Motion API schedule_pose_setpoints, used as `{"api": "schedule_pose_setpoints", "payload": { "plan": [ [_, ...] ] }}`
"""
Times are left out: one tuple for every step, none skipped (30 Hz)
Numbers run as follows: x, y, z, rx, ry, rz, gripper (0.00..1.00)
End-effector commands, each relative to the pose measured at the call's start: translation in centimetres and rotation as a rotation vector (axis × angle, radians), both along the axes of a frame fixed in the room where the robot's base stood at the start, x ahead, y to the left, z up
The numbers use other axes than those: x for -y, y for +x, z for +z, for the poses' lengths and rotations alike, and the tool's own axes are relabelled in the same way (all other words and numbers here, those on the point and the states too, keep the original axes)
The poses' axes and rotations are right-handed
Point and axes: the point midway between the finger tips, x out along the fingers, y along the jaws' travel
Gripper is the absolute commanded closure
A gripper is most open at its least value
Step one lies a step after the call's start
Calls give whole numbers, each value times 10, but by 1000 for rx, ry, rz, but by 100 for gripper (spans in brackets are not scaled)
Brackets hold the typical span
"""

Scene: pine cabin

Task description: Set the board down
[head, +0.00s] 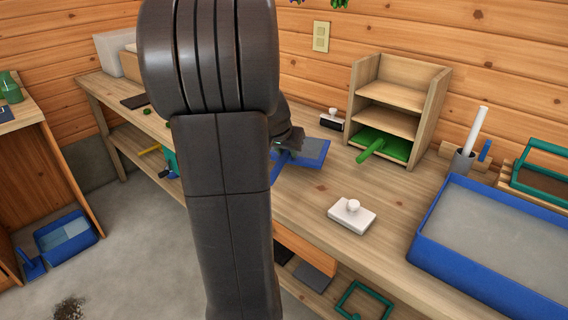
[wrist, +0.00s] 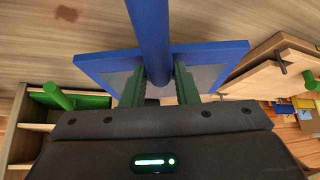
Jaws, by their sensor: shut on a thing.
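The board (head: 314,150) is blue-rimmed with a grey face and a blue bar handle. In the head view it is over the workbench (head: 300,193), left of the small shelf unit. My gripper (head: 287,142) is mostly hidden there behind my dark arm. In the wrist view, the fingers of my gripper (wrist: 158,88) are shut on the handle side of the board (wrist: 215,54), with the blue bar between and above them. The bench surface shows beyond the board. I cannot tell whether the board touches the bench.
The wooden shelf unit (head: 440,105) holds a green board with a handle (head: 388,146). A white block with a knob (head: 352,215) sits in front. A dark block with a white knob (head: 332,119) is behind. A large blue tray (head: 478,283) fills the right. Bench between is clear.

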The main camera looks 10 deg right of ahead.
Motion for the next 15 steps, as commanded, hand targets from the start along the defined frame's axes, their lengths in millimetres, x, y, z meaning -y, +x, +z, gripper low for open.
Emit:
{"api": "schedule_pose_setpoints", "payload": {
  "plan": [
    [0, 0, -7, -1, -2, 1, 100],
    [0, 0, -9, -1, -1, 0, 100],
    [0, 0, -11, 0, -1, -1, 100],
    [0, 0, -13, 1, 0, 0, 100],
    [0, 0, -15, 1, -1, -1, 100],
    [0, 0, -19, 0, -1, -1, 100],
    [0, 0, -22, -1, -1, 0, 100],
    [0, 0, -27, -1, -2, 1, 100],
    [0, -1, -34, -2, -1, -1, 100],
    [0, -1, -39, -3, 0, -1, 100],
    [1, 0, -43, -2, -1, 0, 100],
    [1, 0, -47, -2, -1, 0, 100],
    [0, 0, -48, 0, -1, -1, 100],
    [0, 0, -49, 1, 0, 0, 100],
    [0, 0, -48, 2, 0, 0, 100]
  ]
}}
